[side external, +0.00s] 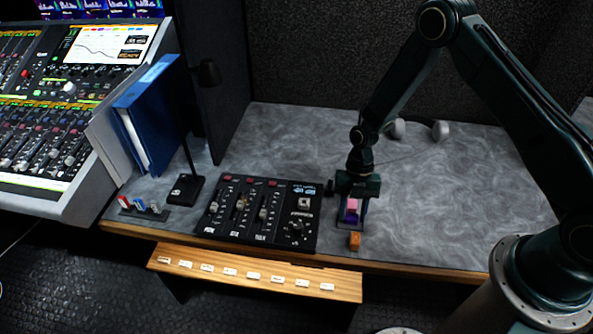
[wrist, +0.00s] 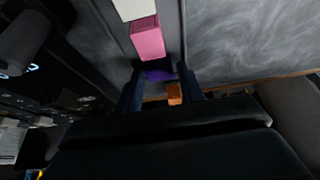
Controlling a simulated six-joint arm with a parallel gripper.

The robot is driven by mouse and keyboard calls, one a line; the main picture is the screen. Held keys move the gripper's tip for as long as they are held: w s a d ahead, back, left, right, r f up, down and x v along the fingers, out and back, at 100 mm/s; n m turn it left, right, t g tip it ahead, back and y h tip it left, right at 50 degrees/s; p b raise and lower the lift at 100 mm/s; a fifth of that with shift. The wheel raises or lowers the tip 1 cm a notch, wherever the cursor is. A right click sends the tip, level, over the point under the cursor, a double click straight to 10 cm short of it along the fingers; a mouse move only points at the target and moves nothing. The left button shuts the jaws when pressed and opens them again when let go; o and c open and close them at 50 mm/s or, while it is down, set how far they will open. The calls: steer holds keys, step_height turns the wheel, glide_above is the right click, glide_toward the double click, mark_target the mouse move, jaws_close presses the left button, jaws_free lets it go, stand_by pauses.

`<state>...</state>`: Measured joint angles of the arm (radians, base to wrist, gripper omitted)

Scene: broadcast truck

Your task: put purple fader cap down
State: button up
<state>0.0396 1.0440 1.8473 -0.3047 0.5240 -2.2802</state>
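The purple fader cap (side external: 350,217) is at the desk's front part, right of the small fader panel. My gripper (side external: 352,220) points down over it, with a finger on each side. In the wrist view the purple cap (wrist: 159,76) sits between the fingertips (wrist: 160,84), which appear closed on it. Whether its underside touches anything is hidden. A pink cap (wrist: 148,38) lies just behind it, with a white one (wrist: 134,8) beyond. An orange cap (wrist: 174,93) is on the near side, and it also shows in the side view (side external: 354,240).
The black fader panel (side external: 262,212) stands close left of my gripper. Farther left are a small rack of coloured pieces (side external: 144,208), a lamp or microphone stand (side external: 186,188) and a blue binder (side external: 150,115). Headphones (side external: 440,130) lie behind. The desk right of my gripper is clear.

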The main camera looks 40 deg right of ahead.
steer(key=v, duration=1.2)
steer(key=shift+r, duration=0.1)
stand_by(0.4)
steer(key=s+r+m+t+h, duration=0.15)
steer(key=s+r+m, duration=0.35)
steer(key=r, duration=0.6)
steer(key=s+r+m+t+h, duration=0.1)
steer(key=s+r+m+t, duration=0.15)
steer(key=r+m, duration=0.6)
steer(key=s+d+r+m+t, duration=0.1)
steer(key=s+r+m+t, duration=0.1)
steer(key=s+r+m, duration=0.2)
steer(key=s+d+r+m+t, duration=0.1)
steer(key=s+r+m+t, duration=0.1)
steer(key=s+r+m, duration=0.3)
steer(key=s+m, duration=0.4)
steer(key=s, duration=0.3)
steer(key=shift+r+t+h, duration=0.25)
steer(key=shift+t+h, duration=0.1)
steer(key=shift+t, duration=0.05)
